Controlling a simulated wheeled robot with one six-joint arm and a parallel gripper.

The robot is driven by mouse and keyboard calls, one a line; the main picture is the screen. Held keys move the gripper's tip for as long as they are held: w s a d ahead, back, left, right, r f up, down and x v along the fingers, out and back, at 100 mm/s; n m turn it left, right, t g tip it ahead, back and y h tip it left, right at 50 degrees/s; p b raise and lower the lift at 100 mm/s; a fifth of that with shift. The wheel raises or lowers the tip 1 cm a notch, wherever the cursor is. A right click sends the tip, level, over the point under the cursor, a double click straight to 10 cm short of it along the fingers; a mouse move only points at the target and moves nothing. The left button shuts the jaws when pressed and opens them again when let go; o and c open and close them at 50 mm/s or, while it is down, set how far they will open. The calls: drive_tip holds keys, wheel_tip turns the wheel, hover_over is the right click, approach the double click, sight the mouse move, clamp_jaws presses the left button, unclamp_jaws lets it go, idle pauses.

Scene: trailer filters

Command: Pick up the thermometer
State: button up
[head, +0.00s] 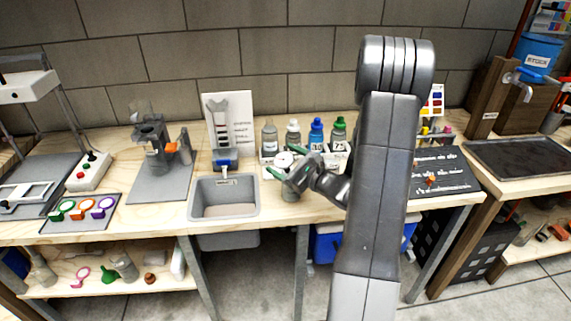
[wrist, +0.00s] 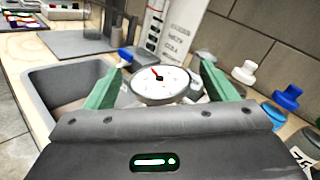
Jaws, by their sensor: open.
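The thermometer (wrist: 160,88) has a round white dial with a red needle and a grey rim. In the head view its pale dial (head: 285,159) shows just behind my gripper (head: 294,163), in front of the bottles. In the wrist view my gripper (wrist: 160,62) is open, with one green finger on each side of the dial. Gaps show between the dial and the fingers; I cannot tell whether either finger touches it. The thermometer's lower part is hidden behind the gripper body.
A grey sink (head: 225,198) is set into the bench to the left. Several bottles with coloured caps, one a blue-capped bottle (head: 316,134), stand close behind and right. A white board (head: 230,122) stands behind the sink. Bare wood (head: 285,213) lies in front.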

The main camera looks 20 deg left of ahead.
drive_tip(key=c, duration=1.2)
drive_tip(key=shift+o, duration=0.2)
